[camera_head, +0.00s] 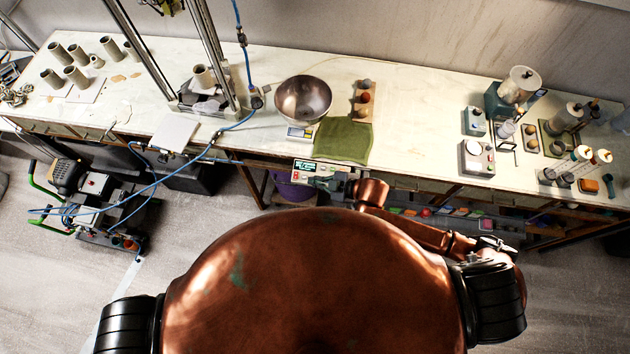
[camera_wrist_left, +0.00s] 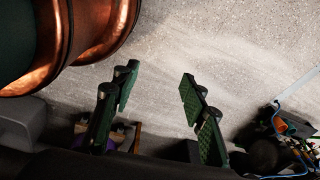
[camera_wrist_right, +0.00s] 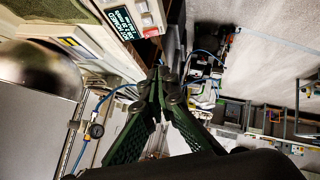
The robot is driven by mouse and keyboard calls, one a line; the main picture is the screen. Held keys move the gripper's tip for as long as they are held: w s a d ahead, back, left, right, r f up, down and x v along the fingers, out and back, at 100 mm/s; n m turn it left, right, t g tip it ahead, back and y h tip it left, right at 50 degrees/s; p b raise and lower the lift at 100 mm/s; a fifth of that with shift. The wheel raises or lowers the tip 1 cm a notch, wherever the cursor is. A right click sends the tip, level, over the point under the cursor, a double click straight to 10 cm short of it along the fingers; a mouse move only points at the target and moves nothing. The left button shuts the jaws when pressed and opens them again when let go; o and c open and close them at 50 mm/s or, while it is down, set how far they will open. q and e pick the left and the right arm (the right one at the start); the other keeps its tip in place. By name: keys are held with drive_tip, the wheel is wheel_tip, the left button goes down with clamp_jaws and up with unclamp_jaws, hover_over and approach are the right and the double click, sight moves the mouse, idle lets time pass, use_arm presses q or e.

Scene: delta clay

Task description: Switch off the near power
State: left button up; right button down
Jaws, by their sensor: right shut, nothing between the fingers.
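A pale control panel (camera_head: 305,166) with a small lit green display is at the bench's front edge, in the middle of the head view. In the right wrist view the panel (camera_wrist_right: 130,20) shows its display and a column of small buttons beside it. No label marks the near power, and I cannot read a switch position. My right gripper (camera_head: 338,183) is just right of the panel in the head view. Its fingers meet at the tips (camera_wrist_right: 163,76), empty, below the display in the right wrist view. My left gripper (camera_wrist_left: 158,80) is open and empty over the floor.
A steel bowl (camera_head: 303,100) on a scale and a green cloth (camera_head: 344,141) lie behind the panel. Small boxes with knobs (camera_head: 478,157) stand on the bench at right. A wheeled unit (camera_head: 95,190) with blue hoses stands on the floor at left.

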use_arm(q)
drive_tip(key=shift+c, duration=0.4)
